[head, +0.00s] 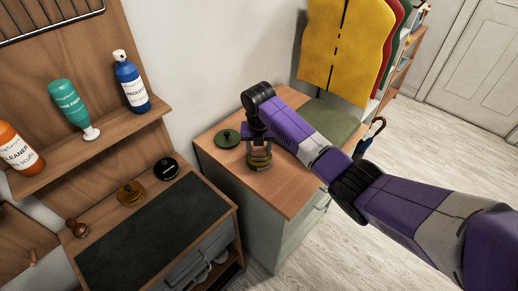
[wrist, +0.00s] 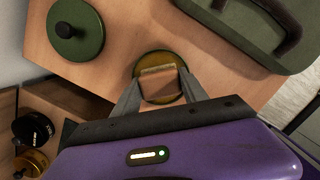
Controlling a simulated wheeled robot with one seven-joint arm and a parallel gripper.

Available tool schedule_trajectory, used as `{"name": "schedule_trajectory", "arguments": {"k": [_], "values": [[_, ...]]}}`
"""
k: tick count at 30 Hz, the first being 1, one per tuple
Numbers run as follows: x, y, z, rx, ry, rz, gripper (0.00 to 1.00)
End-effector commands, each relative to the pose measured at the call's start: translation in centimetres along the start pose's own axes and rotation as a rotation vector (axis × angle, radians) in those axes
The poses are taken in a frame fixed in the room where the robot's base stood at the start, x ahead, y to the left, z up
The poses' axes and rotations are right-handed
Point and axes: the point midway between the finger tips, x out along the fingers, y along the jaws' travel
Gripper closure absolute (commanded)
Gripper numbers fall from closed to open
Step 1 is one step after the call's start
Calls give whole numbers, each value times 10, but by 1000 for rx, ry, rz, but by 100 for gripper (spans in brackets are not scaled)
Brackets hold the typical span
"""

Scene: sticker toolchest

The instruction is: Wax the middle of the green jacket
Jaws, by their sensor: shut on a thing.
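My gripper (head: 259,146) is over the wooden chest top, pointing down. In the wrist view its fingers (wrist: 158,88) are shut on a small tan-brown block (wrist: 158,84). The block is right over a round, yellowish-green open tin (wrist: 148,60); I cannot tell whether they touch. The tin also shows below my gripper in the head view (head: 259,167). A green round lid or tin with a dark knob (head: 227,138) lies left of it, also in the wrist view (wrist: 75,30). The green jacket (head: 398,48) is mostly hidden behind yellow and red ones.
The yellow jacket (head: 345,45) hangs in front at the back right. An olive-green item (head: 335,122) lies below it. A brass tin (head: 130,193) and black tin (head: 166,169) stand on the left cabinet. Bottles stand on the shelf (head: 90,145). Open floor lies right.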

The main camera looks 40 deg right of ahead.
Motion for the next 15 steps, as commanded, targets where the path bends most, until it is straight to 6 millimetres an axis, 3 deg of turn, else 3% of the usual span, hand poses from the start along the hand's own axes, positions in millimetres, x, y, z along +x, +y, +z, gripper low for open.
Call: {"name": "schedule_trajectory", "arguments": {"k": [15], "values": [[-36, 0, 5, 0, 2, -1, 82]]}}
